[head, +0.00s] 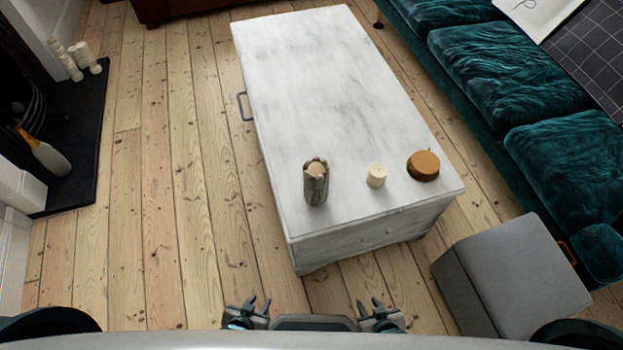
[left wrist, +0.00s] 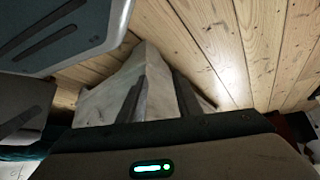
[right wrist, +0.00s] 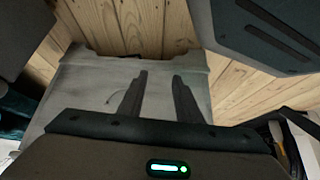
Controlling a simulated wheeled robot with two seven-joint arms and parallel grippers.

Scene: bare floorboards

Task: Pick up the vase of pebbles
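A greyish-brown vase (head: 316,182) with a rounded pale top stands upright on the near left part of the white chest-like table (head: 320,80). What fills the vase is too small to make out. My left gripper (head: 258,304) is at the bottom of the head view, low in front of the table, with its fingers apart and empty. The left wrist view shows its two fingers (left wrist: 160,95) apart. My right gripper (head: 372,303) is beside it to the right, also empty, and its fingers (right wrist: 158,90) are apart in the right wrist view. Both are well short of the vase.
A cream candle (head: 376,175) and a round orange-brown pot (head: 423,165) stand right of the vase. A grey stool (head: 512,277) is at the table's near right. A teal sofa (head: 520,80) runs along the right. Bare floorboards (head: 170,200) lie open on the left, before the fireplace hearth (head: 85,130).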

